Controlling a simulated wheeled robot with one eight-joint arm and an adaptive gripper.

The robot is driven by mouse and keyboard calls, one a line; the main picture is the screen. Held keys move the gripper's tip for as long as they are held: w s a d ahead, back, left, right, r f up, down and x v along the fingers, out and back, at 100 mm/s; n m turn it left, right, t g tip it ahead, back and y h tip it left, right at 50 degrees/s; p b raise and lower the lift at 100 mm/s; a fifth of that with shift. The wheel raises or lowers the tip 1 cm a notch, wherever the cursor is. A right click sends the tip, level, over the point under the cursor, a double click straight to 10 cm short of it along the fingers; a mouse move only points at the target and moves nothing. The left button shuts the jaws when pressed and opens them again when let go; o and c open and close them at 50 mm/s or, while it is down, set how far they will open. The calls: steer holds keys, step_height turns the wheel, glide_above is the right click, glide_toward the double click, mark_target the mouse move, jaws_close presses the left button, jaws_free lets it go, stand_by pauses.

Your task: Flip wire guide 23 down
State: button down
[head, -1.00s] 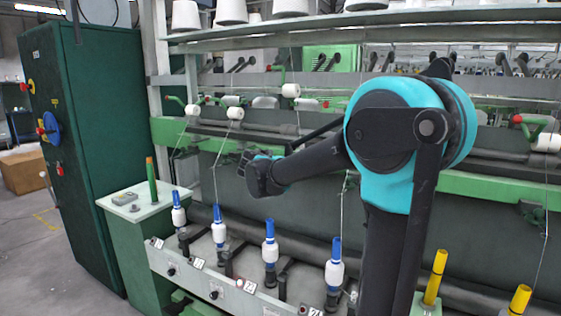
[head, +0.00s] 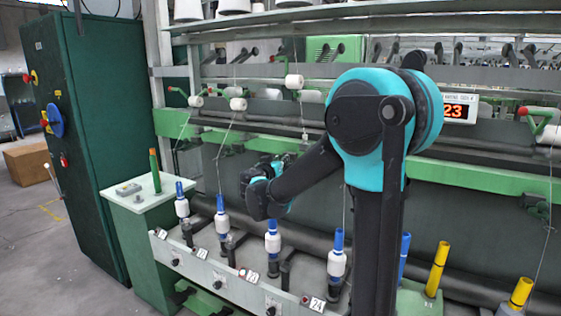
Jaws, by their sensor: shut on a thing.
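My gripper (head: 287,163) is at the green rail (head: 345,160) behind the spindles, above and a little right of the third spindle (head: 272,243), whose plate (head: 249,275) seems to read 23. My wrist and forearm cover most of it. It is shut at the place of wire guide 23, which is hidden behind it, so the guide's tilt cannot be told. A neighbouring wire guide (head: 228,149) shows on the rail to the left. A sign (head: 457,112) with lit digits reads 23.
Spindles with blue tops (head: 338,255) stand in a row below my forearm. Yellow tubes (head: 437,268) stand at right. White bobbins (head: 294,81) hang above the rail with thin yarns. A green cabinet (head: 80,150) is at left, with open floor beside it.

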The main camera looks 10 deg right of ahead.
steer(key=c, duration=1.3)
jaws_free()
steer(key=shift+c, duration=0.2)
steer(key=v, duration=1.2)
